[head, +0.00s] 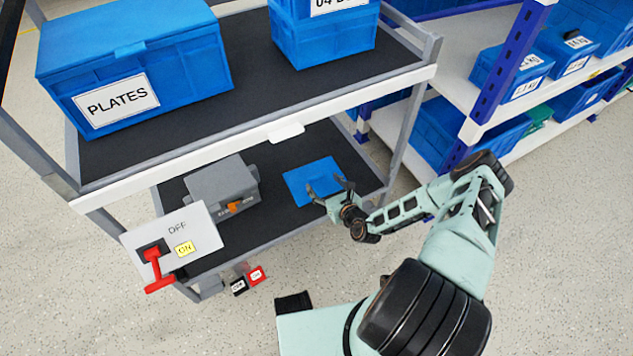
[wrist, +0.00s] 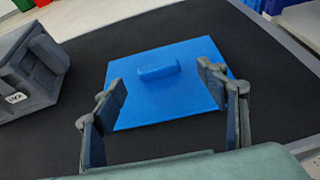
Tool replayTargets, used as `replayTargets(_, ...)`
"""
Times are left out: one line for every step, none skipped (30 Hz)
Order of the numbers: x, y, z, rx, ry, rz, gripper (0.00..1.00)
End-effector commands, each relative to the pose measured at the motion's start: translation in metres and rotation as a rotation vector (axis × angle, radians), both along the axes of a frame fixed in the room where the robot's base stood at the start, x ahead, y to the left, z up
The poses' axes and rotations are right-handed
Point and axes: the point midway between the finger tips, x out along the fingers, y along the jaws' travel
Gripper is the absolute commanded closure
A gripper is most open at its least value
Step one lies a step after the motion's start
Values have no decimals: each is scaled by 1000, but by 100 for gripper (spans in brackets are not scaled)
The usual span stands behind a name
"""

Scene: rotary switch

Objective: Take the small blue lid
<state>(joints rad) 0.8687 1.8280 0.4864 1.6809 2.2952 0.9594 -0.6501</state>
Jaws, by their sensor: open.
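The small blue lid (head: 302,186) lies flat on the black lower shelf of the cart. In the wrist view the lid (wrist: 185,103) shows as a flat blue plate with a raised block-like handle (wrist: 159,71) in its middle. My gripper (head: 329,190) is at the lid's right edge in the head view. In the wrist view my gripper (wrist: 163,80) is open and empty. Its two fingers stand apart over the near part of the lid, one on each side of the handle's line. The handle is farther ahead. I cannot tell whether the fingertips touch the lid.
A grey box (head: 221,188) stands left of the lid on the lower shelf (head: 270,222). The upper shelf (head: 240,95) overhangs it and carries a blue PLATES box (head: 135,70). A panel with a red switch (head: 153,262) is at the cart's left front. Cart posts flank the shelf.

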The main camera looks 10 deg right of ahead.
Motion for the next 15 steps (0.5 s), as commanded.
replayTargets(5,1,-4,0,-2,0,33)
replayTargets(8,2,-4,0,-1,-1,33)
replayTargets(10,2,-5,0,0,0,33)
replayTargets(11,3,-6,0,0,0,33)
replayTargets(12,4,-6,0,0,0,33)
replayTargets(15,5,-8,1,0,0,33)
replayTargets(18,6,-10,1,-1,-1,33)
replayTargets(22,7,-12,0,-2,-1,33)
replayTargets(27,10,-15,-1,-1,0,33)
replayTargets(30,12,-17,0,-2,1,33)
replayTargets(34,14,-18,1,-2,1,33)
replayTargets(39,16,-20,2,-1,1,33)
replayTargets(43,16,-22,0,-1,0,33)
replayTargets(47,17,-23,1,-2,0,33)
replayTargets(50,18,-24,0,-1,0,33)
